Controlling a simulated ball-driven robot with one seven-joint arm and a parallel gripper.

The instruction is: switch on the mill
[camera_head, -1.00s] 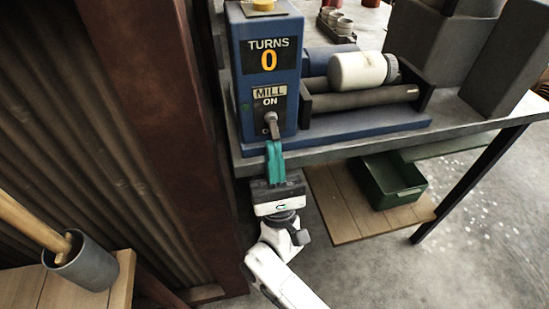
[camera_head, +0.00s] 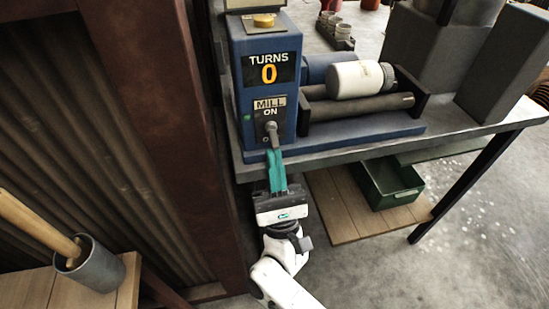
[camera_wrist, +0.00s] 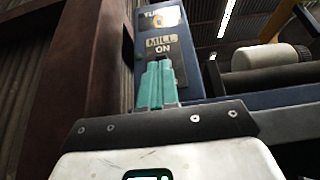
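The mill has a blue control box (camera_head: 242,90) with a counter (camera_head: 269,68) reading TURNS 0. Below it is the MILL switch plate, with ON at its top. The grey switch lever (camera_head: 272,132) points down and outward; the lower label is hidden. My gripper (camera_head: 275,154) has its teal fingers together, pointing up, with the tips at the lever's lower end. I cannot tell whether they touch it. In the wrist view the shut fingers (camera_wrist: 157,66) cover the lever, just below ON. A white jar (camera_head: 358,79) lies on the mill's dark rollers (camera_head: 360,105).
A yellow button (camera_head: 264,20) tops the box. The grey bench edge (camera_head: 350,148) is just right of my gripper. A green bin (camera_head: 390,183) stands on a wooden shelf below. A rusty post (camera_head: 155,140) and corrugated wall are left. A grey pot (camera_head: 97,268) stands lower left.

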